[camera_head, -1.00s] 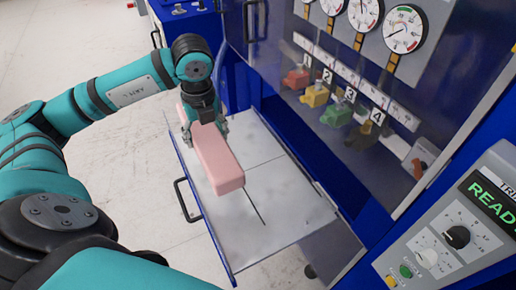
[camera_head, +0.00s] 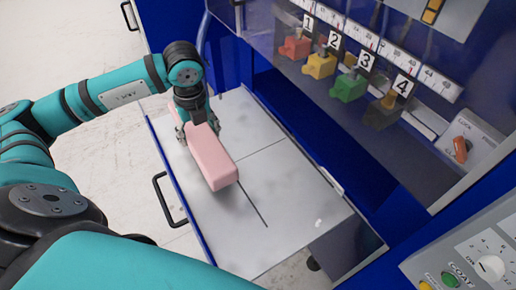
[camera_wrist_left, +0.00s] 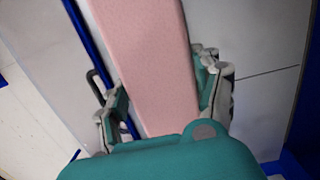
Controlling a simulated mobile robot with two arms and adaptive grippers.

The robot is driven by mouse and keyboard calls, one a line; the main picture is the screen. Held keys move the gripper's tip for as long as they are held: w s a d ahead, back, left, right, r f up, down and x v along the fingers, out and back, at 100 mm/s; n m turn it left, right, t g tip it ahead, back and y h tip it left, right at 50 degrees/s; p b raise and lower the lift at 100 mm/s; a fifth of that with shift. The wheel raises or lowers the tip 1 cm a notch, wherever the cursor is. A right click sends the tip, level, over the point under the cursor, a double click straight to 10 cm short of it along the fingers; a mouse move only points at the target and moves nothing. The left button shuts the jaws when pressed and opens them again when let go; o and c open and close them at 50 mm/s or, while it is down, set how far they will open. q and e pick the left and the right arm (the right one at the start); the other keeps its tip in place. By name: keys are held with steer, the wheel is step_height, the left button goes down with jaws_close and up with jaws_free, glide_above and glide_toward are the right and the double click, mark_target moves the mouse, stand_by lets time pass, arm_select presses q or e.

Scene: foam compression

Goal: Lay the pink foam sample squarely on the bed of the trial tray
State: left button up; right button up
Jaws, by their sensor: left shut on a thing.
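The pink foam sample (camera_head: 212,160) is a long block, held by my left gripper (camera_head: 197,128) above the trial tray (camera_head: 270,205). Its long axis runs slantwise from upper left to lower right in the head view. The tray is a pulled-out grey metal bed with dark cross lines and a blue edge. In the left wrist view the foam (camera_wrist_left: 150,60) passes between the two fingers of the gripper (camera_wrist_left: 165,105), which are shut on its sides. The exact gap between foam and bed cannot be told. My right gripper is not in view.
The blue cabinet stands behind the tray with several numbered coloured blocks, such as the green one (camera_head: 348,86), behind a clear panel. A control panel (camera_head: 470,260) is at lower right. A black handle (camera_head: 168,200) sticks out from the tray's left edge.

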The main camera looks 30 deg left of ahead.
arm_select(q)
steer(key=w+d, duration=0.1)
steer(key=d, duration=0.1)
steer(key=w+d+p, duration=0.1)
steer(key=d, duration=0.1)
steer(key=w+d+p, duration=0.1)
steer(key=d, duration=0.1)
steer(key=shift+w, duration=0.3)
steer(key=w+d, duration=0.1)
steer(key=d, duration=0.1)
steer(key=w+d, duration=0.2)
steer(key=w+d+f, duration=0.1)
steer(key=d, duration=0.1)
steer(key=shift+w+d+f, duration=0.1)
steer(key=shift+w+d, duration=0.25)
steer(key=shift+w, duration=0.05)
steer(key=shift+d+f, duration=0.1)
step_height(320, 180, down, 4)
steer(key=shift+r+b, duration=0.25)
steer(key=shift+b, duration=0.8)
steer(key=shift+r, duration=0.1)
steer(key=o, duration=1)
